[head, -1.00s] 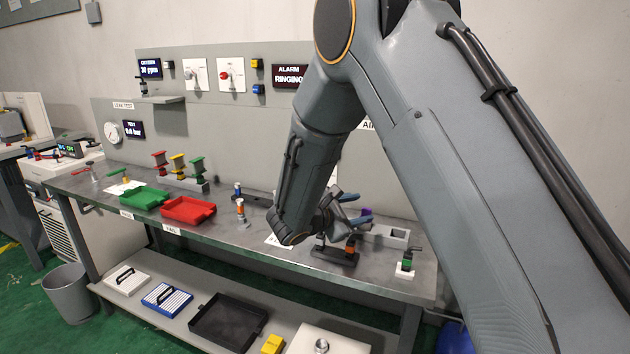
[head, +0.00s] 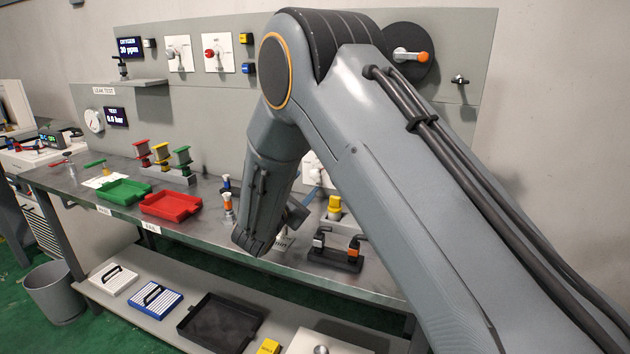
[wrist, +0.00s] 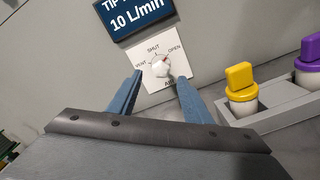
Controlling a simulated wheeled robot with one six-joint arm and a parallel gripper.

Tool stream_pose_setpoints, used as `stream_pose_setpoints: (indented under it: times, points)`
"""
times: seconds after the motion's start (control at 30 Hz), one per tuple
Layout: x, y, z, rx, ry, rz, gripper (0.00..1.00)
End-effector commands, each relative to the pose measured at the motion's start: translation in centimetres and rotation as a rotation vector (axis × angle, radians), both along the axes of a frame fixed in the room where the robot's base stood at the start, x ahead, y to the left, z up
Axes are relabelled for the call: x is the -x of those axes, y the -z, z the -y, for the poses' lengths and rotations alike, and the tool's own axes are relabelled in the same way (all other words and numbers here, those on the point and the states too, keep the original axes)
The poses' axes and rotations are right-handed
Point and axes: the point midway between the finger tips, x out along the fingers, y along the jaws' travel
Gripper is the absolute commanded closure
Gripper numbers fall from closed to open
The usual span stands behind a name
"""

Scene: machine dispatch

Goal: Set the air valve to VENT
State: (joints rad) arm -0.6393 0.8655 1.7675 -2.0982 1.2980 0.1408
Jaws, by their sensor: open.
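The air valve is a white plate with a white round knob (wrist: 161,68). In the wrist view its labels read VENT at the left, SHUT at the top and OPEN at the right. A red mark on the knob lies on its upper right side, toward OPEN. My gripper (wrist: 159,80) is open, its two blue fingers on either side of the knob. I cannot tell whether they touch it. In the head view the valve plate (head: 316,170) is partly hidden behind my arm, and the gripper is mostly hidden.
A display (wrist: 135,16) reading 10 L/min is above the valve. Yellow (wrist: 241,82) and purple (wrist: 309,62) capped pieces stand in a grey holder at the right. A dark block with small valves (head: 335,255) sits near the bench's front edge. Red (head: 171,206) and green (head: 123,192) trays lie left.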

Motion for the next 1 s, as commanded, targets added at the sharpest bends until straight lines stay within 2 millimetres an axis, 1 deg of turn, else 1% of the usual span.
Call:
stream_pose_setpoints:
  times: [0.17,0.4,0.6,0.77,1.0]
  points:
    - [-1.0,0.2,0.5,0.0,0.003,-0.001,0.55]
    - [-4.4,0.1,1.9,-0.001,0.005,-0.001,0.55]
    - [-6.7,0.1,2.7,0.0,0.005,-0.001,0.55]
    - [-7.5,0.2,3.0,-0.001,0.006,0.0,0.55]
    - [-7.5,0.2,3.0,0.0,0.004,0.0,0.55]
